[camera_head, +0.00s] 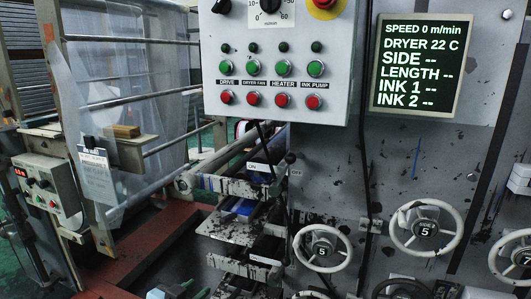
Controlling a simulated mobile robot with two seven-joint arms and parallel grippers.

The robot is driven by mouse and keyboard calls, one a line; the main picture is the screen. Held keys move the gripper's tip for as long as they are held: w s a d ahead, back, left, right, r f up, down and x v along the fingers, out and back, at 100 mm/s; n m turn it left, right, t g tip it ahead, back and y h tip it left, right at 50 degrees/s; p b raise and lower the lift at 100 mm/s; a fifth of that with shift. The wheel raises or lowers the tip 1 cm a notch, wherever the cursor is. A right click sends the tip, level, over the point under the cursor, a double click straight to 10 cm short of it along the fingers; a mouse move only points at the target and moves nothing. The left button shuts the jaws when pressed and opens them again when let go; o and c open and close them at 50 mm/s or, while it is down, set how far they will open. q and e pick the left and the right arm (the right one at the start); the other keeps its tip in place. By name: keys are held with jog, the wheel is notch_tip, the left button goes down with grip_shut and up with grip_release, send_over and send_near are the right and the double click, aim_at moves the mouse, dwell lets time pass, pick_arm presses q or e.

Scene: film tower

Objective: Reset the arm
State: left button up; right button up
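My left gripper (178,289) shows only in small part at the bottom edge, left of centre, low in front of the machine. Most of it is cut off by the frame, so its opening cannot be judged. I see nothing held in it. My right gripper cannot be made out in this view.
A grey control panel (215,60) with green and red buttons hangs at top centre. A display (416,66) reads speed 0 and dryer 22 C. Handwheels (427,228) line the lower right. A clear film web (120,75) and frame stand left, beside a small control box (48,188).

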pick_arm(q)
jog(key=s+a+f+n+g+y, duration=0.1)
jog(key=s+a+f, duration=0.1)
jog(key=s+f, duration=0.9)
jog(key=s+a+f+n+g+y, duration=0.1)
jog(key=s+f+n+g+y, duration=0.1)
jog(key=s+f, duration=1)
jog(key=s, duration=0.8)
jog(key=shift+s+a+f, duration=0.15)
jog(key=shift+a+f, duration=0.15)
jog(key=shift+a, duration=0.1)
